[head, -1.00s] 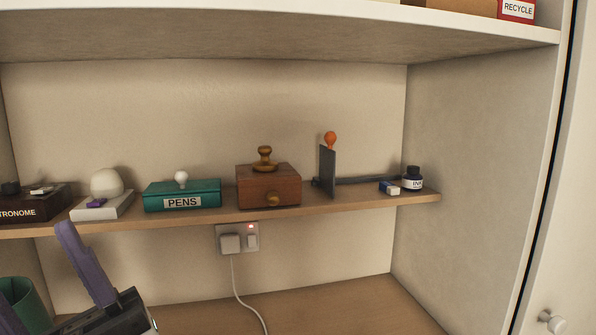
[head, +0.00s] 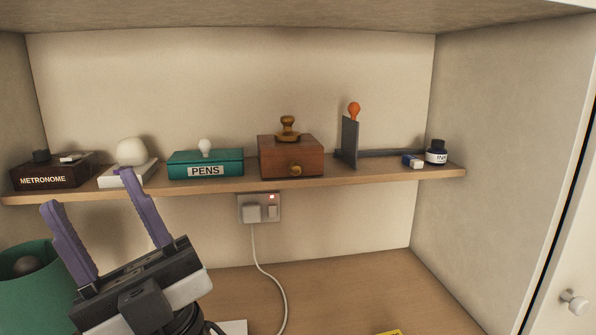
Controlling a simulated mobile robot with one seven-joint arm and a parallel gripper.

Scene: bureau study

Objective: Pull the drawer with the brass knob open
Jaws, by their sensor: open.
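A small reddish-brown wooden box (head: 290,158) stands on the shelf, right of its middle. A brass-coloured turned handle (head: 287,128) stands on top of the box. My gripper (head: 86,190) is at the lower left, with its two purple fingers spread apart and pointing up. It is open and empty, well to the left of the wooden box. The right fingertip overlaps the white block in the picture.
On the shelf (head: 350,182) stand a metronome box (head: 52,173), a white dome (head: 131,152) on a block, a green PENS box (head: 206,163), a dark upright plate (head: 348,143) with orange knob, an eraser (head: 412,161) and ink bottle (head: 436,151). Below are a plugged socket (head: 262,207) and a green lampshade-like object (head: 30,285).

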